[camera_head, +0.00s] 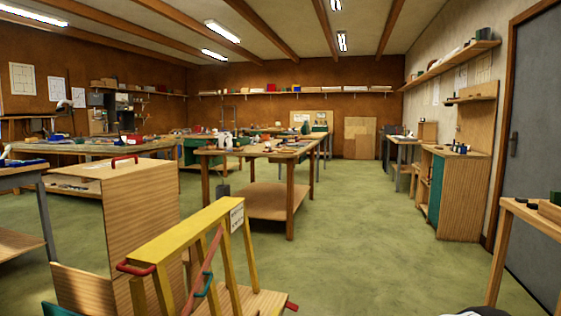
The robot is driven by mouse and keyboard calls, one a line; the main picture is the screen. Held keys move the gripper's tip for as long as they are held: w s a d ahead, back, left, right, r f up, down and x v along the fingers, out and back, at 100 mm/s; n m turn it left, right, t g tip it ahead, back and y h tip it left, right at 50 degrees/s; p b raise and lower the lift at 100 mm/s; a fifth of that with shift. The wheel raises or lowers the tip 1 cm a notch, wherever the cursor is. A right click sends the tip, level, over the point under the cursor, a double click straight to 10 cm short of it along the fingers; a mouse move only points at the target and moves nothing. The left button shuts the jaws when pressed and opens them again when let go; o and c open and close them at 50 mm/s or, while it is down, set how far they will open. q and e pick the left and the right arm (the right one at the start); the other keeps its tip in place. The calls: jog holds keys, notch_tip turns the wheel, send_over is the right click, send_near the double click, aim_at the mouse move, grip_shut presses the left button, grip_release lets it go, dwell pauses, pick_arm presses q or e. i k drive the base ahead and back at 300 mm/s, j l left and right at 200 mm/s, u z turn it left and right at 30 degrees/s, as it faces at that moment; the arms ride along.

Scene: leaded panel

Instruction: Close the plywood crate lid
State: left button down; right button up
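A tall plywood piece (145,215) stands at the front left, with a red handle (125,159) at its top edge. It may be the crate or its raised lid; I cannot tell which. A lower plywood panel (82,291) shows at its foot, cut by the bottom edge of the picture. I cannot see the inside of a crate. Neither of my grippers is in view. A small white and dark shape at the bottom edge right of centre is too cut off to identify.
A yellow wooden frame (183,237) with red and teal handles stands just right of the plywood piece. A workbench (290,195) stands mid-room, with a cabinet (463,200) at the right. A table (527,213) is at the near right. Green floor (365,235) is open between them.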

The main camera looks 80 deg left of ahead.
aim_at(139, 196)
jog(key=u, duration=3.5)
jog(key=i+j+z, duration=0.2)
jog(key=i+j, duration=0.3)
